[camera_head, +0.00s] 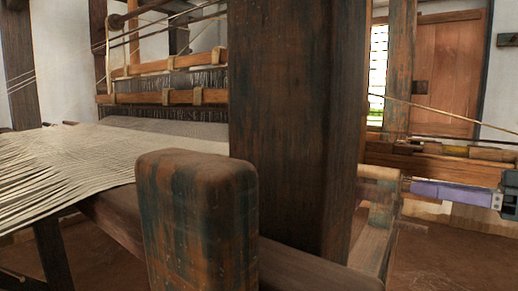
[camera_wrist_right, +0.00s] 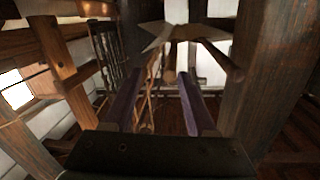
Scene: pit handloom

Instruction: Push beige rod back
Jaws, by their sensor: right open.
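A thin beige rod (camera_head: 440,109) slants down to the right in the head view, from behind the thick dark post to the right edge. I cannot tell for certain that it is the task's rod. My right gripper (camera_head: 413,189) is at the right, below this rod, with its purple fingers pointing left. In the right wrist view my right gripper (camera_wrist_right: 160,82) has its two purple fingers apart. Thin pale rods (camera_wrist_right: 152,88) show between and beyond the fingers there; I cannot tell whether any touches them. My left gripper is not in view.
A thick dark post (camera_head: 295,120) and a worn wooden block (camera_head: 197,220) fill the middle foreground. Pale warp threads (camera_head: 95,155) stretch at the left towards the heddle frames (camera_head: 175,97). A wooden beam (camera_head: 440,165) runs just above my right gripper in the picture.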

